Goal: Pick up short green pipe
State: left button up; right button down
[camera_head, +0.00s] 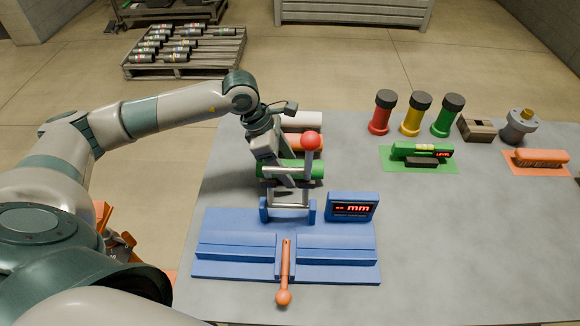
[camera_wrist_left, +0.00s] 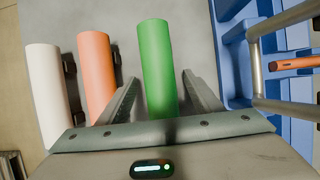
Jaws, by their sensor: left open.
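The short green pipe (camera_head: 303,169) lies on the grey table behind the blue fixture, in front of an orange pipe (camera_head: 308,143) and a white pipe (camera_head: 305,122). In the left wrist view the green pipe (camera_wrist_left: 157,65) runs lengthwise between the two fingers of my left gripper (camera_wrist_left: 160,92). That gripper is open, with one finger on each side of the pipe; whether they touch it I cannot tell. In the head view my left gripper (camera_head: 283,180) is at the pipe's left part and hides some of it. My right gripper is not in view.
The blue fixture (camera_head: 225,268) with an orange lever (camera_head: 285,270) stands in front, beside a blue display (camera_head: 352,207). A green mat (camera_head: 440,166) lies right. The table's right front is clear.

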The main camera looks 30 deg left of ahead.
aim_at(292, 162)
pick_arm(q)
jog(key=shift+r, duration=0.1)
jog(key=c, duration=1.4)
jog(key=shift+r, duration=0.1)
jog(key=shift+c, duration=0.2)
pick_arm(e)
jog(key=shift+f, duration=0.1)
